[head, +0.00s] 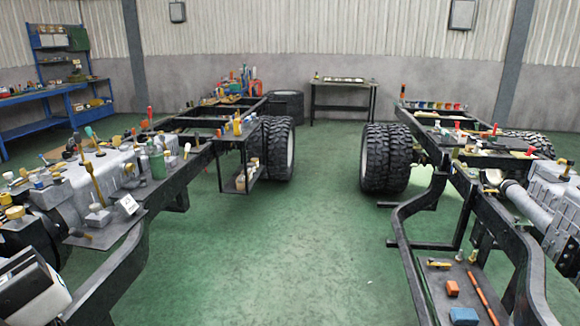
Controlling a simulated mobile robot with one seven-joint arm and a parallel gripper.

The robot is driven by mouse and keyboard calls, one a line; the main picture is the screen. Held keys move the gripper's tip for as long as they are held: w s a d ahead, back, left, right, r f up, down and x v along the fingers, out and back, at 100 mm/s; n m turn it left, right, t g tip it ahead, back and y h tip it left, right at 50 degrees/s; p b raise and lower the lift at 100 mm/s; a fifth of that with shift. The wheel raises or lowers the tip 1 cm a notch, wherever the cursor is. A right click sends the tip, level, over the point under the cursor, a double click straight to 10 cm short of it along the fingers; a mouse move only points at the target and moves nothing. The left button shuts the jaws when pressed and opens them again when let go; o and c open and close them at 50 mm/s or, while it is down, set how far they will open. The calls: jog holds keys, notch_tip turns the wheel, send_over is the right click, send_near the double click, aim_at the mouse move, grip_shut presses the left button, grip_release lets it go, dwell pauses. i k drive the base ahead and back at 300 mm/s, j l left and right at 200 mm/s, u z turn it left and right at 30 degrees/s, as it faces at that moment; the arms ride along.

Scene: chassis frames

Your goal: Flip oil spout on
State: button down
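I cannot single out the oil spout for certain. Many small parts, too small to tell apart, crowd the grey engine and gearbox block (75,196) on the left chassis. Among them are a green bottle (157,163), a yellow-topped upright tool (92,182) and several yellow caps. The right chassis also carries a grey gearbox (553,205) with small fittings on it. A white and black piece at the lower left corner looks like part of my own arm. My gripper's fingers do not show.
The left chassis frame (125,262) and the right one (412,262) flank a clear green floor aisle (290,240). Large tyres (385,158) stand on both sides. A low shelf (455,285) holds small blocks. A blue workbench (45,100) and a table (343,84) stand farther back.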

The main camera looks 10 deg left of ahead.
aim_at(151, 146)
jog(key=i+u, duration=0.25)
jog(key=i, duration=0.35)
jog(key=i+l+u, duration=0.2)
jog(key=i, duration=0.4)
jog(key=i+j+u, duration=0.15)
jog(key=i+u, duration=0.2)
jog(key=i, duration=0.15)
jog(key=i+u, duration=0.35)
jog(key=i, duration=0.2)
jog(key=i+j, duration=0.15)
jog(key=i, duration=0.15)
jog(key=i+j, duration=0.1)
jog(key=i, duration=0.2)
